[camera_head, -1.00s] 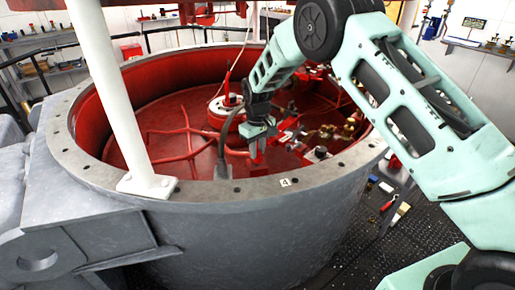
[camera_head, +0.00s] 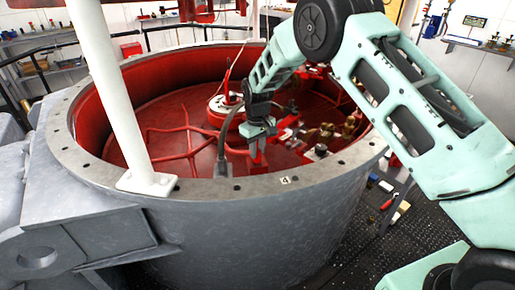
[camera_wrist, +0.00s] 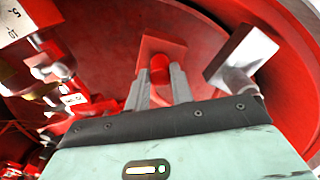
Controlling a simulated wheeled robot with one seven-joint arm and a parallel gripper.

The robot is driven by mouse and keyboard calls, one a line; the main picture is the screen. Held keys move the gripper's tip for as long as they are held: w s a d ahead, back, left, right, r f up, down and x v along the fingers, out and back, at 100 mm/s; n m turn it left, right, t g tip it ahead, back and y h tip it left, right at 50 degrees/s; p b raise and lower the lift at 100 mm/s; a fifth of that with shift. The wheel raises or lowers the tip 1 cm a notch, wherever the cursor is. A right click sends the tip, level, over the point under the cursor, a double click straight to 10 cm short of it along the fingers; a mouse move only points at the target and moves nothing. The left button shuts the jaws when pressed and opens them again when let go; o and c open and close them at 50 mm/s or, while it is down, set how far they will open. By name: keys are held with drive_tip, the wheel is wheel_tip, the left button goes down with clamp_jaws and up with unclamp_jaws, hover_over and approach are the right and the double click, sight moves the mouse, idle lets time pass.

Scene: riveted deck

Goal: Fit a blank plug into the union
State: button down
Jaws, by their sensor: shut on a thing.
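My gripper (camera_head: 258,141) reaches down inside the large round grey housing (camera_head: 270,200). Its two grey fingers (camera_wrist: 158,88) are shut on a red piece (camera_wrist: 160,48), which has a square, plate-like end and a short round neck between the fingers. The red piece also shows below the gripper in the head view (camera_head: 257,160). I take it to be the blank plug. A grey metal block (camera_wrist: 241,54) on a stem stands just right of the fingers in the wrist view. I cannot pick out the union with certainty.
The housing's thick bolted rim (camera_head: 215,190) surrounds the work. A white post (camera_head: 112,90) rises from it at left. Red pipes (camera_head: 180,145) cross the floor inside, and brass fittings (camera_head: 328,130) stand at the right.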

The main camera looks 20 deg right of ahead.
drive_tip(key=c, duration=1.1)
unclamp_jaws()
drive_tip(key=shift+r, duration=0.1)
wheel_tip(320, 180, up, 7)
drive_tip(key=shift+r+b, duration=0.15)
drive_tip(key=shift+b, duration=0.35)
drive_tip(key=s+a+r, duration=0.3)
drive_tip(key=s, duration=0.4)
drive_tip(key=s+a+r+n+y, duration=0.1)
drive_tip(key=s+a+r, duration=0.2)
drive_tip(key=s, duration=0.3)
drive_tip(key=s+a+r, duration=0.3)
drive_tip(key=s+a, duration=0.1)
drive_tip(key=s, duration=0.3)
drive_tip(key=shift+n, duration=0.8)
drive_tip(key=s+d, duration=0.1)
drive_tip(key=s, duration=0.6)
drive_tip(key=s+d, duration=0.1)
drive_tip(key=s, duration=0.7)
drive_tip(key=s+d, duration=0.1)
drive_tip(key=s, duration=0.6)
drive_tip(key=shift+s+d, duration=0.15)
drive_tip(key=shift+d, duration=0.15)
